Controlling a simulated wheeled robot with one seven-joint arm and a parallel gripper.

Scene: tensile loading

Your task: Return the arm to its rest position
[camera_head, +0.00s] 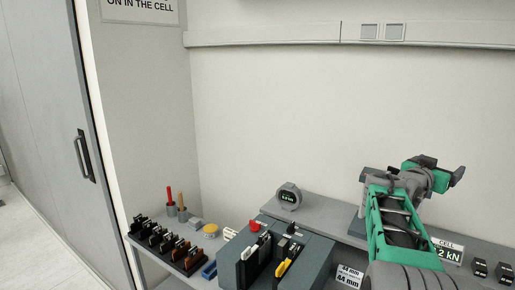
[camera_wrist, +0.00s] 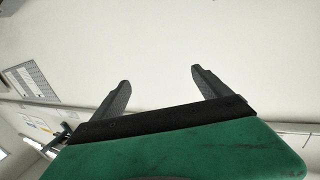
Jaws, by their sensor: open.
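My gripper (camera_wrist: 158,85) is open in the wrist view, its two dark fingers spread apart with only plain wall showing between them. It holds nothing. In the head view my green and grey arm (camera_head: 390,215) is raised at the right side, above the bench. My gripper end is at the top right of the arm there, with its fingers small and partly hidden.
The bench carries a rack of specimens (camera_head: 168,246), a dark blue-grey fixture block (camera_head: 312,256), a round gauge (camera_head: 288,196) and a cell readout (camera_head: 447,252). A wall rail (camera_head: 270,34) runs above. A grey door (camera_head: 45,120) stands at left. Open air lies above the bench.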

